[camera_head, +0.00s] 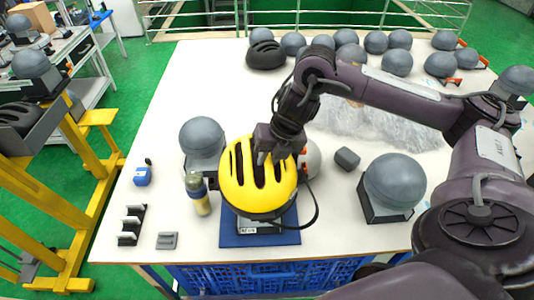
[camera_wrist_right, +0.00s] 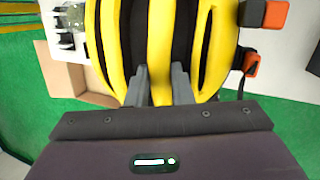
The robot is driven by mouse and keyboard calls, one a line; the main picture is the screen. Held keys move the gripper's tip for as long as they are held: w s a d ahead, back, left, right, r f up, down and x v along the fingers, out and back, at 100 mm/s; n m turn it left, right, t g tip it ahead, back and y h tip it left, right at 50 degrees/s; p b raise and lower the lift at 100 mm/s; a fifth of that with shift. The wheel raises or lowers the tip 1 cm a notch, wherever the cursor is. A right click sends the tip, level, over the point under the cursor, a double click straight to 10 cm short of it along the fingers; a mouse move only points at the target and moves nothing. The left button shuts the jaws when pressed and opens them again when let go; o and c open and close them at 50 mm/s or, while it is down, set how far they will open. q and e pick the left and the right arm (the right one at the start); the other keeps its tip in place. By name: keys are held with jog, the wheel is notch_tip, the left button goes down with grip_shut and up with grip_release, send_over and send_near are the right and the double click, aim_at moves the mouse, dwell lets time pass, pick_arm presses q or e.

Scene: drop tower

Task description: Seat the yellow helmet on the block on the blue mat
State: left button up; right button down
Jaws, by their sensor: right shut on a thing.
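The yellow helmet (camera_head: 237,188), with dark vents, is over the blue mat (camera_head: 235,238) at the front middle of the table. My right gripper (camera_head: 268,152) reaches it from above and is shut on its top shell. In the right wrist view, my right gripper's fingers (camera_wrist_right: 160,88) close on a yellow rib of the helmet (camera_wrist_right: 160,40). The helmet hides most of the block; only a grey-white base with a small label (camera_head: 250,227) shows under its front rim. I cannot tell whether the helmet touches the block. My left gripper is not in view.
A grey dome (camera_head: 202,138) stands close to the left of the helmet. Another grey dome (camera_head: 395,182) stands to the right. A small dark block (camera_head: 347,158) lies between. Several domes and a black helmet (camera_head: 266,55) line the back.

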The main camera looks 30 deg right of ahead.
jog(key=shift+w+f, duration=0.15)
jog(key=shift+f, duration=0.5)
jog(key=shift+f+b, duration=0.85)
jog(key=shift+b, duration=0.15)
notch_tip(320, 180, down, 3)
jog(key=shift+r+b, duration=0.15)
jog(key=shift+b, duration=0.95)
jog(key=shift+f+b, duration=0.35)
jog(key=shift+f, duration=0.25)
